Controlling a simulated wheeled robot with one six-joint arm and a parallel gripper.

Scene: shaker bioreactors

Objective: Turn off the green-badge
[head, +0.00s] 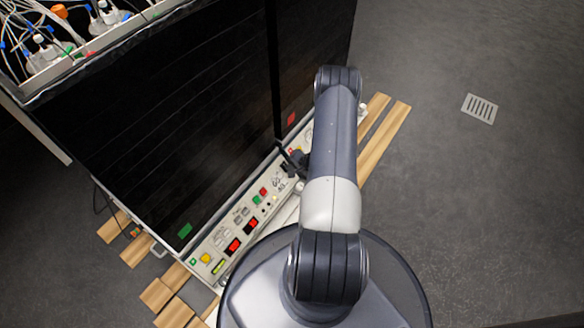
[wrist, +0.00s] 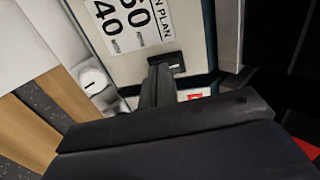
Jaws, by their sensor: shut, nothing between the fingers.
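The green badge (head: 184,230) is a small green square low on the left black front of the cabinet. Below it runs a cream control panel (head: 213,240) with red displays, a yellow button (head: 205,258), and green and red buttons (head: 257,199). My gripper (head: 284,151) is farther right along the panel, partly hidden by my arm. In the wrist view my shut gripper (wrist: 160,75) has its fingertips beside a small black switch-like part (wrist: 177,62) on a pale panel. I cannot tell whether they touch. The fingers hide part of the panel.
A red badge (head: 291,118) sits on the right black front; it also shows in the wrist view (wrist: 306,148). A white knob (wrist: 95,79) is left of my fingers. Wooden slats (head: 383,138) lie under the cabinet. The grey floor at right is clear around a drain (head: 480,108).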

